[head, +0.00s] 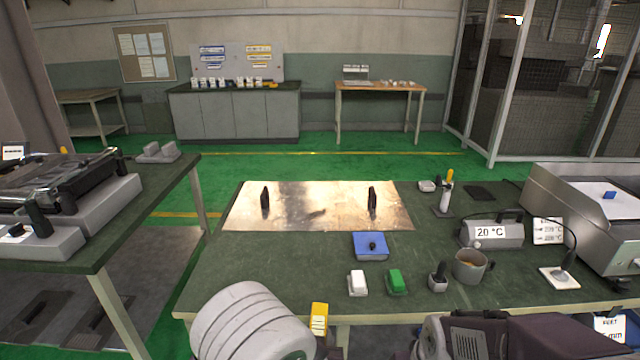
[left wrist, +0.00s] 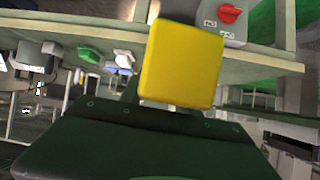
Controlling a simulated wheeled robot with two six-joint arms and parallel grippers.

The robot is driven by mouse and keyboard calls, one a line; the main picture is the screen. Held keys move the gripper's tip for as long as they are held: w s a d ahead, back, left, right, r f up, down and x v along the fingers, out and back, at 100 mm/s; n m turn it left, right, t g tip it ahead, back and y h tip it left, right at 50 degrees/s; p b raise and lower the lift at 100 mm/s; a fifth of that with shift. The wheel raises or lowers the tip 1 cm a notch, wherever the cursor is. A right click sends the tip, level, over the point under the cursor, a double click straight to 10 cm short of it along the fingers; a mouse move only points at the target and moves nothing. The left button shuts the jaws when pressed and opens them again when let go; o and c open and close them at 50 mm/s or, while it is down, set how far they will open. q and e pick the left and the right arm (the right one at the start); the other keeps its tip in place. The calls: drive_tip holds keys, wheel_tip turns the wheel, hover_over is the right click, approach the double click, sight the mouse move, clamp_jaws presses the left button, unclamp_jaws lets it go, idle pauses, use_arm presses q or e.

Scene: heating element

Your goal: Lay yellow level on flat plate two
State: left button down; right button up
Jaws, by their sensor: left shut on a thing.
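The yellow level (head: 319,319) is a small yellow block with a pale marked face, at the bottom centre of the head view. My left gripper (head: 322,338) is shut on it, mostly hidden behind my arm, in front of the table's near edge. The level also fills the middle of the left wrist view (left wrist: 180,65). A flat shiny metal plate (head: 320,222) with two black handles lies at the back of the table, apart from the level. I see no number marking it as plate two. My right gripper does not show; only my right arm does.
On the green table (head: 250,262) are a blue plate with a black knob (head: 370,251), a white block (head: 357,284), a green block (head: 396,282), a black-handled stamp (head: 438,280) and a mug (head: 468,267). A temperature display (head: 490,234) stands right. The table's left-front area is clear.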

use_arm(q)
drive_tip(key=shift+s+f, duration=0.25)
drive_tip(key=shift+s, duration=0.1)
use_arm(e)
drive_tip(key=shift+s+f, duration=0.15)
use_arm(q)
drive_tip(key=shift+w+a, duration=0.1)
drive_tip(key=shift+a, duration=0.2)
drive_tip(key=s+a+n+g+y, duration=0.25)
drive_tip(key=a+n+y, duration=0.25)
drive_tip(key=a, duration=0.4)
drive_tip(key=s+a+n+g+y, duration=0.2)
drive_tip(key=s+a+n+y, duration=0.15)
drive_tip(key=a+n, duration=0.35)
drive_tip(key=w+d+r+m+t+h+p, duration=0.2)
drive_tip(key=w+d+r+m+h+p, duration=0.1)
drive_tip(key=d+r+m+p, duration=0.3)
drive_tip(key=w+d+r+m+t+h+p, duration=0.2)
drive_tip(key=d+r+m+h+p, duration=0.3)
drive_tip(key=d+r+p, duration=0.5)
wheel_tip(320, 180, up, 3)
drive_tip(key=m+p, duration=0.1)
drive_tip(key=p, duration=0.2)
drive_tip(key=shift+w+d, duration=0.35)
drive_tip(key=shift+w, duration=0.05)
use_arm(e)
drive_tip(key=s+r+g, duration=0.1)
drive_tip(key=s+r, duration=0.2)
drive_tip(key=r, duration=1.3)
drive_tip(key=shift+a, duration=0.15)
